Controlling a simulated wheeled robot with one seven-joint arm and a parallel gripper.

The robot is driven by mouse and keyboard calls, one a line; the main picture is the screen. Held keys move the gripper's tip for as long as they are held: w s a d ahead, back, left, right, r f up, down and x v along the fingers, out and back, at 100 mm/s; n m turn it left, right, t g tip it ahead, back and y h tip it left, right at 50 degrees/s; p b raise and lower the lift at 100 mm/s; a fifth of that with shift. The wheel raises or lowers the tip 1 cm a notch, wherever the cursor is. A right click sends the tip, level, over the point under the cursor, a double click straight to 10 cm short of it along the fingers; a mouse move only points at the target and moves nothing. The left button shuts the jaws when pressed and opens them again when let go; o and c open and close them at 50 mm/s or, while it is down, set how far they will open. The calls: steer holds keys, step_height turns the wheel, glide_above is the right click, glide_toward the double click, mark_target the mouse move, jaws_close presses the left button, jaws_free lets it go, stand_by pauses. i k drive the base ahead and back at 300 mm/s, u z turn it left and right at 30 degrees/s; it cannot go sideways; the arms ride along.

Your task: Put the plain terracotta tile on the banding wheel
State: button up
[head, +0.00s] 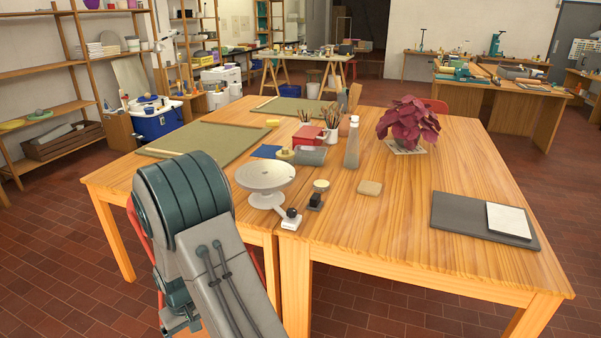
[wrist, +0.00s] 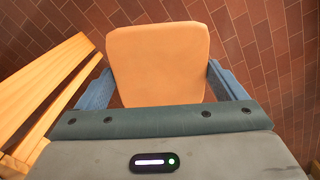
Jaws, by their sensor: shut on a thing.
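The plain terracotta tile (wrist: 158,62), a flat orange square with rounded corners, is between the two blue fingers of my gripper (wrist: 158,80) in the wrist view. My gripper is shut on it, with brick floor behind it. The banding wheel (head: 264,174) stands near the table's left front edge in the head view, a pale round disc on a foot. Its top looks bare. My arm is in front of the table, left of the wheel. My gripper and the tile cannot be made out clearly in the head view.
The wooden table (head: 400,235) shows its edge at left in the wrist view. A grey board (head: 460,215) with a white tile (head: 509,220) lies right.

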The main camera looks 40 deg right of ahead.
mark_target(262, 175)
steer(key=z, duration=0.65)
steer(key=i, duration=0.6)
steer(key=z, duration=0.65)
